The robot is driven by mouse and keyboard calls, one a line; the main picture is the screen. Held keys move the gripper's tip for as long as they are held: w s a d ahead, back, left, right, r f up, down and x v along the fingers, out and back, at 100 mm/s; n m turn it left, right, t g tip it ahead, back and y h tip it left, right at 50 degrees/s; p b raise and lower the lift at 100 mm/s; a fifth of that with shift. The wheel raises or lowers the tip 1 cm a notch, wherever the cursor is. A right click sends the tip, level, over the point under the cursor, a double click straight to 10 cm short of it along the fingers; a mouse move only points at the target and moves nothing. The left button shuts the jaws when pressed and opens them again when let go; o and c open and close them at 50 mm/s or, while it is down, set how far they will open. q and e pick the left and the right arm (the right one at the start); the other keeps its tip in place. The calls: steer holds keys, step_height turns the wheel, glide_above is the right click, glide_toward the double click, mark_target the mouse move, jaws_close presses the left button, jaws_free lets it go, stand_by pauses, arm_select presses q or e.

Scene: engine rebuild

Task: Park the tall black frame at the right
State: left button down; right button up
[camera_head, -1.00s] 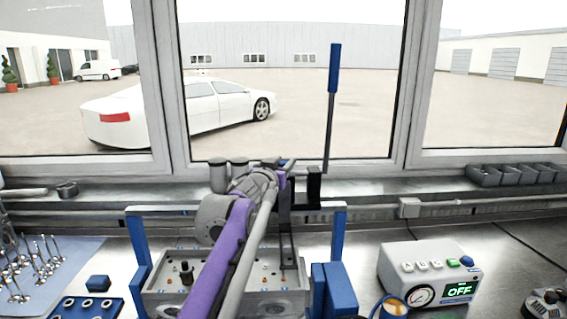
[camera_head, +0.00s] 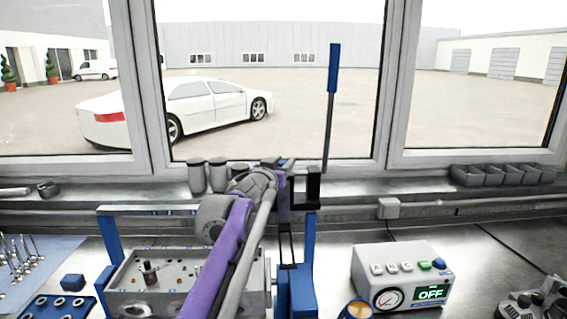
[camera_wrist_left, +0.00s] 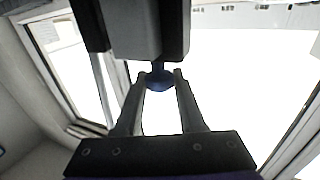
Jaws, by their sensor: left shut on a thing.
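The tall black frame (camera_head: 314,188) stands near the middle of the head view, with a long lever ending in a blue handle (camera_head: 333,70) rising from it. Its dark upright reaches down in front of the right blue post of the engine-head stand. My left gripper (camera_head: 286,166) is at the frame's top, partly hidden by my purple arm. In the left wrist view my left gripper (camera_wrist_left: 160,77) has its fingers closed around a blue knob (camera_wrist_left: 160,80) under a grey and black block. My right gripper is not in view.
The grey cylinder head (camera_head: 190,268) sits in a blue stand (camera_head: 109,240) just left of the frame. A gauge box reading OFF (camera_head: 402,270) stands to the right, with a gold-topped blue part (camera_head: 356,308) before it. Grey bins (camera_head: 503,175) line the sill. Bench beyond the box looks partly clear.

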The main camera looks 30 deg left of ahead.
arm_select(q)
steer(key=shift+d, duration=0.15)
steer(key=c, duration=0.9)
jaws_free()
steer(key=o, duration=0.4)
steer(key=shift+w+d, duration=0.15)
steer(key=shift+s, duration=0.65)
steer(key=s, duration=0.3)
steer(key=s+d+b, duration=0.1)
steer(key=s, duration=0.5)
steer(key=shift+s+d, duration=0.2)
steer(key=shift+d, duration=0.05)
